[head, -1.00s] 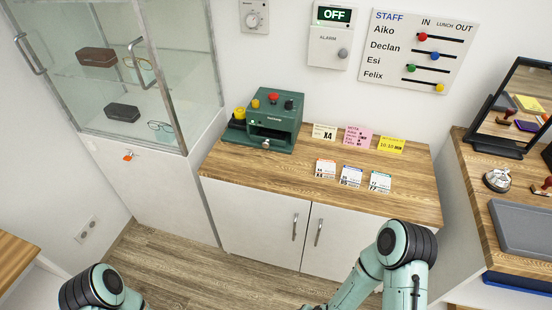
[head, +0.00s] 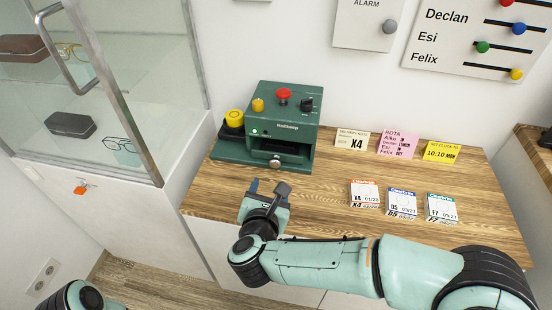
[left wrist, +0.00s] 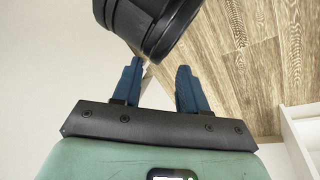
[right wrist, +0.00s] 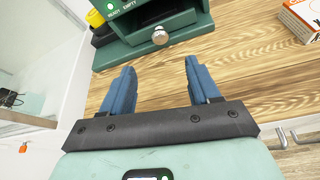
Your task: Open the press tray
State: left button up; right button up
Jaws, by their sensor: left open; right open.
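The green press (head: 270,128) stands on the wooden counter against the wall. Its tray front carries a round silver knob (head: 275,162), low on the front face; the knob also shows in the right wrist view (right wrist: 160,36). The tray looks closed, under a dark slot. My right gripper (head: 268,187) is open and empty, in front of and a little below the knob, apart from it. In the right wrist view its blue fingers (right wrist: 158,80) point toward the press. My left gripper (left wrist: 157,82) is open and empty over the floor, away from the counter.
On the press are a red button (head: 284,93), a yellow button and a dark knob; a yellow-topped part (head: 234,119) stands at its left. Small boxes (head: 401,203) and note cards stand on the counter (head: 330,200) at right. A glass cabinet (head: 150,90) is at left.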

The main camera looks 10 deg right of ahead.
aim_at(275, 165)
pick_arm(q)
jog(key=shift+w+a+f+t+b, duration=0.4)
jog(key=shift+w+a+f+b, duration=0.2)
jog(key=shift+w, duration=0.25)
pick_arm(e)
jog(key=x, duration=1.2)
jog(key=shift+w+d+f, duration=0.1)
jog(key=shift+w+f, duration=0.1)
jog(key=shift+w, duration=0.15)
